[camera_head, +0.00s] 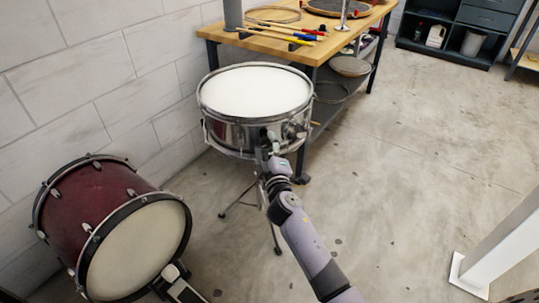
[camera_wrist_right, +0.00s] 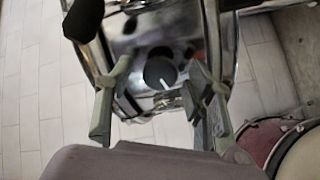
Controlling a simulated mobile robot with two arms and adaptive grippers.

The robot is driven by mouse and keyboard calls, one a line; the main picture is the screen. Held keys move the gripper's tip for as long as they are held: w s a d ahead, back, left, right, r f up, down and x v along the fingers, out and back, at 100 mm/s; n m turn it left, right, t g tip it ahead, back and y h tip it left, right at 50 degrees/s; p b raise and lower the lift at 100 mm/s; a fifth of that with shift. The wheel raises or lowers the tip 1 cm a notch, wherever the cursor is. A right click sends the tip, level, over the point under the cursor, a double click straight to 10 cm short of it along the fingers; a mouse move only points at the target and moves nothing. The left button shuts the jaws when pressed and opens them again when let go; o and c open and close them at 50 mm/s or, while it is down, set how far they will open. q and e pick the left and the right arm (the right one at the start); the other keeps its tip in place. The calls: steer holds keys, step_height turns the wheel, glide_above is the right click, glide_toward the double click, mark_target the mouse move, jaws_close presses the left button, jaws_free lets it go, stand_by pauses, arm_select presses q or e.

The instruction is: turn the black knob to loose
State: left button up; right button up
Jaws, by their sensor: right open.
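The black knob (camera_wrist_right: 158,70) is on the chrome side of the snare drum (camera_wrist_right: 178,28) in the right wrist view. It is round, and a short white mark shows at its lower edge, slightly right of centre. My right gripper (camera_wrist_right: 160,92) is open, with one finger on each side of the knob in that view. I cannot tell whether either finger touches it. In the head view, the right gripper (camera_head: 273,150) is at the front of the snare drum (camera_head: 255,92), and the knob cannot be made out there. My left gripper is not in view.
A red bass drum (camera_head: 105,190) lies on its side at the lower left, with a pedal (camera_head: 180,285) by it. A wooden workbench (camera_head: 285,42) with sticks stands behind the snare drum. A white post (camera_head: 500,240) is at right. The floor between is clear.

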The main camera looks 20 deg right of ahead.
steer(key=s+a, duration=0.1)
steer(key=s, duration=1)
steer(key=shift+s+a, duration=0.25)
steer(key=shift+s, duration=0.1)
